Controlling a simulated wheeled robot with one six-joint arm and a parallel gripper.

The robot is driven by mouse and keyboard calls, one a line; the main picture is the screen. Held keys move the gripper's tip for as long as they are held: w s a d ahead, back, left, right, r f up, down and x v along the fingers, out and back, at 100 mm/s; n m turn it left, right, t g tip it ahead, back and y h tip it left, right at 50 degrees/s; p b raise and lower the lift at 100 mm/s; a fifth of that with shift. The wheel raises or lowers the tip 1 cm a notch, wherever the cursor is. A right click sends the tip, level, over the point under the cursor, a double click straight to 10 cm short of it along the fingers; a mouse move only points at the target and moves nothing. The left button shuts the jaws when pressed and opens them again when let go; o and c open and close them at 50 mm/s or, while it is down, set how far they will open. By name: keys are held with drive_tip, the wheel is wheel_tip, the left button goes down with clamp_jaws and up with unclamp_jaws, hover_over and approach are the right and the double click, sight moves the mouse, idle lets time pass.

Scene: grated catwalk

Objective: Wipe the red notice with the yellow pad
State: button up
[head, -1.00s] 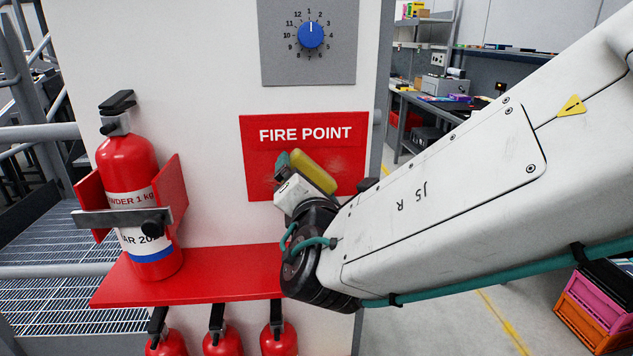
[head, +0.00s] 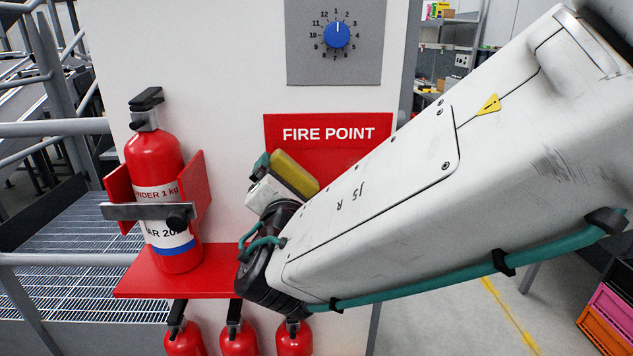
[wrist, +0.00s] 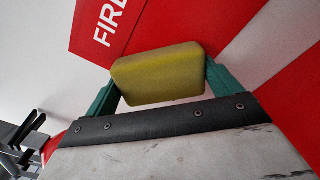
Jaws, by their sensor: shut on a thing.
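The red notice (head: 345,117) with white "FIRE POINT" lettering is on a white upright panel in the head view. My arm hides its lower right. It also fills the upper part of the wrist view (wrist: 180,22). My gripper (head: 286,173) is shut on the yellow pad (head: 297,174), at the notice's lower left. In the wrist view the pad (wrist: 157,74) sits between two teal fingers, its upper part overlapping the notice. I cannot tell whether the pad touches the notice. Any marks on the notice are not clear now.
A red fire extinguisher (head: 155,165) stands in a bracket on a red shelf (head: 200,285) below left of the notice. Several more extinguishers (head: 239,340) show under the shelf. A grey plate with a blue dial (head: 337,35) is above. Coloured crates (head: 610,315) sit at lower right.

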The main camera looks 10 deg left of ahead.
drive_tip(key=shift+a, duration=0.3)
drive_tip(key=shift+s, duration=0.1)
drive_tip(key=shift+v, duration=2.9)
drive_tip(key=shift+v, duration=1.5)
